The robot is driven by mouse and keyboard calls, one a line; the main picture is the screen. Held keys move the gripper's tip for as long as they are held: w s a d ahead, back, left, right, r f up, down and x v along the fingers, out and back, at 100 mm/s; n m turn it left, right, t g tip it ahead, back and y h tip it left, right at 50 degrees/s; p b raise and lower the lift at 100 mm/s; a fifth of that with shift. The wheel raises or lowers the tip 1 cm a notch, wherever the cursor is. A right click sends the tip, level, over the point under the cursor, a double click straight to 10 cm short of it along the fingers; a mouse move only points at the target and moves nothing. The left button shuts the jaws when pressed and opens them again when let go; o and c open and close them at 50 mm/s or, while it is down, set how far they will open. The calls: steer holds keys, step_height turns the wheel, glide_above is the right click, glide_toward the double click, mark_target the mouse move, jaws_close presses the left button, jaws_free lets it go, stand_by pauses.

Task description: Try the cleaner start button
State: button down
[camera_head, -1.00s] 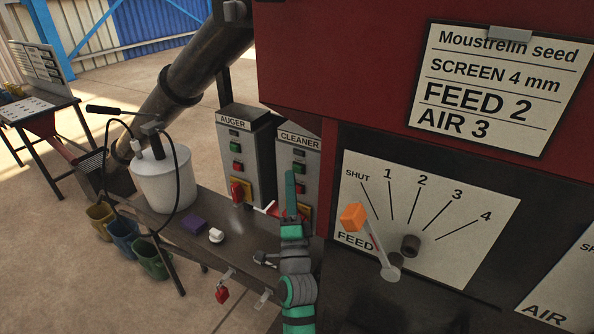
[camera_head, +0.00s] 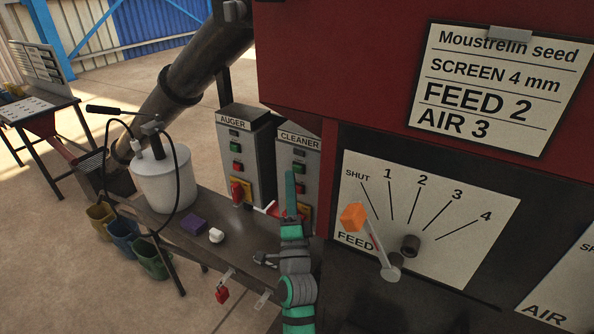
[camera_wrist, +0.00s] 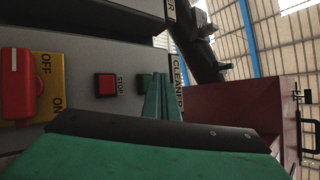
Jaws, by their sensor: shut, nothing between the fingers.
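The grey CLEANER box (camera_head: 283,147) stands right of the AUGER box in the head view. In the wrist view its green button (camera_wrist: 145,80) sits between the red STOP button (camera_wrist: 106,85) and the CLEANER label (camera_wrist: 178,82); the fingers partly cover it. My gripper (camera_head: 290,174) is shut and empty, with teal fingertips (camera_wrist: 160,80) in front of the box by the green button. I cannot tell whether they touch it.
The AUGER box (camera_head: 229,154) is close on the left. The feed dial (camera_head: 455,215), with an orange-knobbed lever (camera_head: 353,217), is close on the right. Below are a bench (camera_head: 230,252), a white canister (camera_head: 163,183) and a hanging red padlock (camera_head: 222,295).

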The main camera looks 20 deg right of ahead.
stand_by(0.6)
steer(key=shift+w+d, duration=0.3)
steer(key=shift+w+d, duration=0.25)
steer(key=shift+d, duration=0.15)
stand_by(0.8)
steer(key=shift+a, duration=0.1)
steer(key=shift+s+a, duration=0.55)
steer(key=shift+a, duration=0.05)
stand_by(0.4)
steer(key=s+a, duration=0.1)
steer(key=a, duration=0.1)
steer(key=s+a, duration=0.2)
stand_by(0.6)
